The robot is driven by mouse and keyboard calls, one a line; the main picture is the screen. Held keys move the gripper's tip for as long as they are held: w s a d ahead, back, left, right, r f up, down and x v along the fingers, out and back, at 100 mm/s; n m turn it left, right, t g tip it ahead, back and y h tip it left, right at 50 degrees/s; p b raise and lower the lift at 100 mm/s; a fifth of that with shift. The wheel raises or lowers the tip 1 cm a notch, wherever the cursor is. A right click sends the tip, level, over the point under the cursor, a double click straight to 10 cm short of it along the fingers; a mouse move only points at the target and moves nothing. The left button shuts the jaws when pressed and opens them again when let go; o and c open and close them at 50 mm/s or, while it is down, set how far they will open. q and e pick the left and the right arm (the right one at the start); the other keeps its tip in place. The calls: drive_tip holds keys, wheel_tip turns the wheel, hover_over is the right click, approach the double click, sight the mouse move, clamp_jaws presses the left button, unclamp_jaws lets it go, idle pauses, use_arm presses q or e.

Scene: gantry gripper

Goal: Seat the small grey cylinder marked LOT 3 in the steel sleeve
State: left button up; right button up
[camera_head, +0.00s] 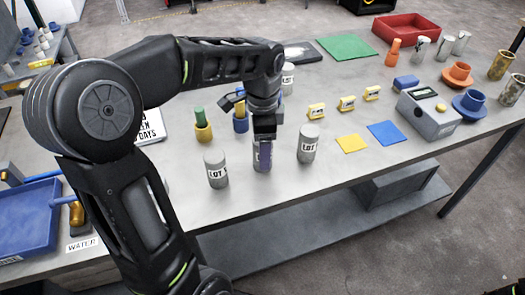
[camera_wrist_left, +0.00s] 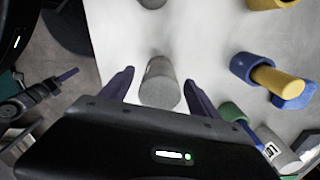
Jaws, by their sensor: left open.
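Several grey cylinders marked LOT stand upright on the table; their numbers are too small to read. One is at the left (camera_head: 216,170), one at the right (camera_head: 308,145) and one farther back (camera_head: 288,78). My left gripper (camera_head: 263,150) points down over the middle cylinder (camera_head: 257,164), partly hiding it. In the left wrist view this cylinder (camera_wrist_left: 160,84) stands between the spread fingers of my left gripper (camera_wrist_left: 159,80), with gaps on both sides. My right gripper is out of view.
A yellow holder (camera_head: 203,133) with a green peg and a blue holder (camera_head: 240,124) stand behind the cylinders. A grey box (camera_head: 428,115), yellow square (camera_head: 352,144) and blue square (camera_head: 385,133) lie to the right. A red tray (camera_head: 406,27) is at the back. The front right tabletop is clear.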

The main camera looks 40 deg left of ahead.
use_arm(q)
drive_tip(key=shift+f, duration=0.2)
drive_tip(key=shift+c, duration=0.3)
clamp_jaws()
idle(0.8)
